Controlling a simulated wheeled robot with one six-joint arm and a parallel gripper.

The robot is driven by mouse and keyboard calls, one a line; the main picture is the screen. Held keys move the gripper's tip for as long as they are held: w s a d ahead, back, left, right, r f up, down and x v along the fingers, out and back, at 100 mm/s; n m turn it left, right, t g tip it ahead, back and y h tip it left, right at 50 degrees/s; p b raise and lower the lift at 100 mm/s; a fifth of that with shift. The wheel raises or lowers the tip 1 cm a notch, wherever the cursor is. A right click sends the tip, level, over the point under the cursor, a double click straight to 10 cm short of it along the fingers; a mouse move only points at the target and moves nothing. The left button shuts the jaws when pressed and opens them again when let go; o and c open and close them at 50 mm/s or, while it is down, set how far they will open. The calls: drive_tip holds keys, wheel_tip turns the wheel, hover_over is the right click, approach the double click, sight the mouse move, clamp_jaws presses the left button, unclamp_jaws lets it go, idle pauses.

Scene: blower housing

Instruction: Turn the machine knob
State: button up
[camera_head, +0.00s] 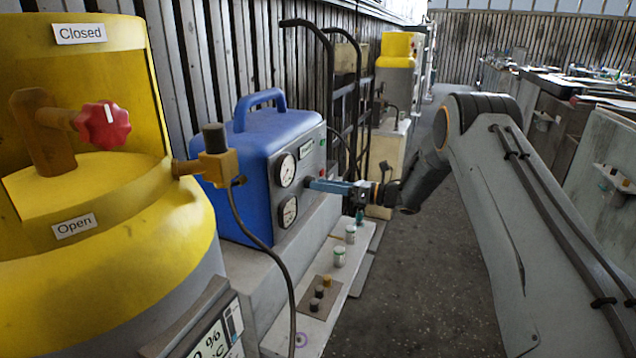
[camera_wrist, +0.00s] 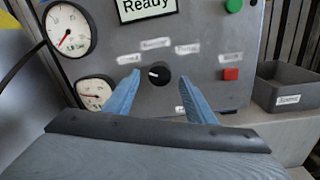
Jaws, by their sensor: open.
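The black machine knob (camera_wrist: 159,74) with a white mark sits on the grey front panel (camera_wrist: 204,28) of the blue machine. My gripper (camera_wrist: 158,86) is open in the wrist view, its two blue fingers on either side of the knob as seen from there. I cannot tell whether a finger touches it. In the head view my gripper (camera_head: 312,184) reaches from the right to the panel of the blue machine (camera_head: 245,160), and the knob is hidden behind it. Blurred labels lie around the knob. A display (camera_wrist: 146,8) above reads "Ready".
Two gauges (camera_wrist: 70,30) sit left of the knob. A green button (camera_wrist: 233,6) and a red button (camera_wrist: 231,74) are to its right, near a grey bin (camera_wrist: 287,88). A yellow tank (camera_head: 110,235) with a red valve knob (camera_head: 103,125) stands at left. Small jars (camera_head: 339,257) stand below.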

drive_tip(key=shift+x, duration=1.05)
drive_tip(key=c, duration=1)
drive_tip(key=shift+c, duration=0.2)
